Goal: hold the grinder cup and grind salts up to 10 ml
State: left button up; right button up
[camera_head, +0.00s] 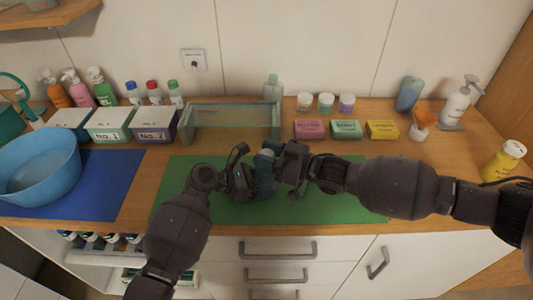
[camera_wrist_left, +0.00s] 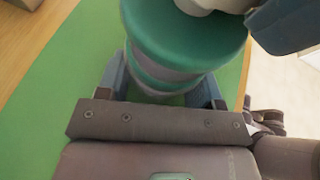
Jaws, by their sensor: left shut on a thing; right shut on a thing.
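A teal and grey grinder cup (camera_wrist_left: 185,45) fills the upper middle of the left wrist view, over the green mat. My left gripper (camera_wrist_left: 165,90) has its two fingers on either side of the cup's lower body and is shut on it. In the head view my left gripper (camera_head: 258,182) is at the middle of the green mat (camera_head: 330,203). My right gripper (camera_head: 275,158) comes in from the right and is shut on the grinder's upper part, just above the left one. The cup is mostly hidden by the grippers there. Its contents and level marks cannot be seen.
A blue basin (camera_head: 38,165) stands on a blue mat (camera_head: 105,190) at left. Labelled boxes (camera_head: 155,126) and a pale green open rack (camera_head: 232,124) are behind. Coloured soap boxes (camera_head: 345,129), a white pump bottle (camera_head: 456,105) and a yellow-labelled jar (camera_head: 503,161) are at right.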

jog(key=o, duration=0.9)
jog(key=shift+o, duration=0.2)
jog(key=v, duration=1.2)
jog(key=shift+w, duration=0.1)
